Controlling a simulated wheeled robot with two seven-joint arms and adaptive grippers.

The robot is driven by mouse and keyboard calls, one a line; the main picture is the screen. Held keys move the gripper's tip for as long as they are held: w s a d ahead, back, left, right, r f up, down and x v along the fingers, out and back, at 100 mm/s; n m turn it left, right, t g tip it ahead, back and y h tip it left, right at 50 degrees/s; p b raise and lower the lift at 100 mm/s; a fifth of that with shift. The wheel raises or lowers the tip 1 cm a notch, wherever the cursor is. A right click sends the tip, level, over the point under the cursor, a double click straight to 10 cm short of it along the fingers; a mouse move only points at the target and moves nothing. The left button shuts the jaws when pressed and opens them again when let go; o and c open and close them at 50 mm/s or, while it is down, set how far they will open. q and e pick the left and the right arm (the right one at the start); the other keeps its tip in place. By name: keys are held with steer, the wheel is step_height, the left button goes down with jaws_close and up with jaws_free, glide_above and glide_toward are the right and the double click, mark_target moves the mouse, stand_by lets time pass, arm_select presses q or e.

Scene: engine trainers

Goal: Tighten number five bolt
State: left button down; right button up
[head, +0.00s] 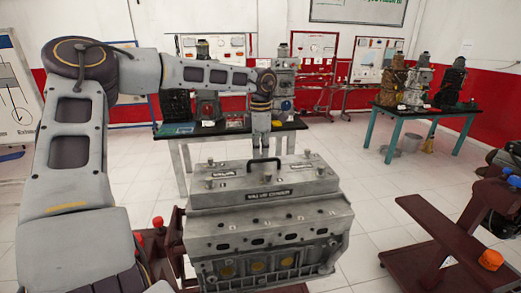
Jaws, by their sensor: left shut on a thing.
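The grey engine block (270,225) stands in front of me, with a flat top cover (235,172) that carries several small upright bolts and a black arched handle (263,160). One bolt (210,183) stands at the cover's front left and another (308,177) at its front right. The bolt numbers are too small to read. My left gripper (261,148) points down over the rear middle of the cover, just behind the handle. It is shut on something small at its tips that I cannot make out. My right gripper is out of view.
A dark table (290,127) with engine parts stands behind the engine. A green-legged table (430,110) with more engines is at the back right. A dark red stand (440,235) is at the near right. Tiled floor (375,185) lies clear between them.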

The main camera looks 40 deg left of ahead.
arm_select(q)
steer(key=m, duration=0.5)
steer(key=shift+r+p, duration=0.1)
steer(key=shift+p, duration=0.2)
stand_by(0.4)
steer(key=c, duration=1.4)
jaws_free()
steer(key=shift+r, duration=5.95)
steer(key=shift+f, duration=0.1)
